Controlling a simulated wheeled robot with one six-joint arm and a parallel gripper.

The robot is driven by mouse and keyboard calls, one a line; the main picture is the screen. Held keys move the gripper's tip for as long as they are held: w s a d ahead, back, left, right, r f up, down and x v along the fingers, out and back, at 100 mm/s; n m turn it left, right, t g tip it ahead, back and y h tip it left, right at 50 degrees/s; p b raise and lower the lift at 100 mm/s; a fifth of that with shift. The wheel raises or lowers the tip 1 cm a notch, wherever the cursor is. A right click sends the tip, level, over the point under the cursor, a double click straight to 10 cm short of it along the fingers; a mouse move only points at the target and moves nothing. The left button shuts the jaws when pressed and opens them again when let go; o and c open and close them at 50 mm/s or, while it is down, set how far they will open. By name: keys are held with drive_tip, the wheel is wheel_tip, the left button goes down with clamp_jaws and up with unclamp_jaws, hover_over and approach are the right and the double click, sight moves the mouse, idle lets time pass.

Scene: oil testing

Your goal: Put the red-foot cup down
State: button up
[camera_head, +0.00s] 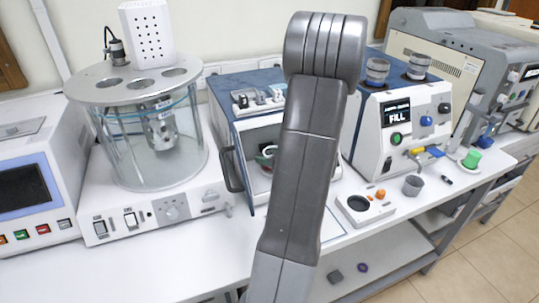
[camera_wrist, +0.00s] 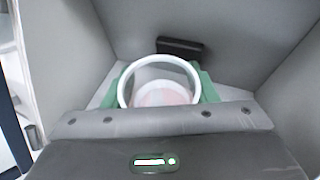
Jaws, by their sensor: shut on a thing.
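The cup (camera_wrist: 160,95) shows in the wrist view as a round white rim with a pale pinkish bottom. Its foot is hidden from above. My gripper (camera_wrist: 163,84) is shut on it, with a green finger at each side of the rim. The cup is inside a grey-walled chamber (camera_wrist: 240,45) with a dark block on the wall behind it. In the head view, the cup's white rim (camera_head: 269,151) shows in the front opening of the blue-topped machine (camera_head: 236,110). My arm hides much of that opening. I cannot tell whether the cup touches the chamber floor.
A glass bath (camera_head: 150,140) stands to the left of the machine. The FILL machine (camera_head: 397,118) stands to the right. The left bench front (camera_head: 150,270) is clear.

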drive_tip(key=shift+f+b, duration=0.25)
drive_tip(key=shift+b, duration=0.05)
drive_tip(key=o, duration=1.1)
drive_tip(key=shift+r, duration=0.1)
drive_tip(key=shift+r+p, duration=0.25)
drive_tip(key=shift+p, duration=0.15)
drive_tip(key=b+v, duration=0.1)
drive_tip(key=v, duration=1.1)
drive_tip(key=shift+a, duration=0.1)
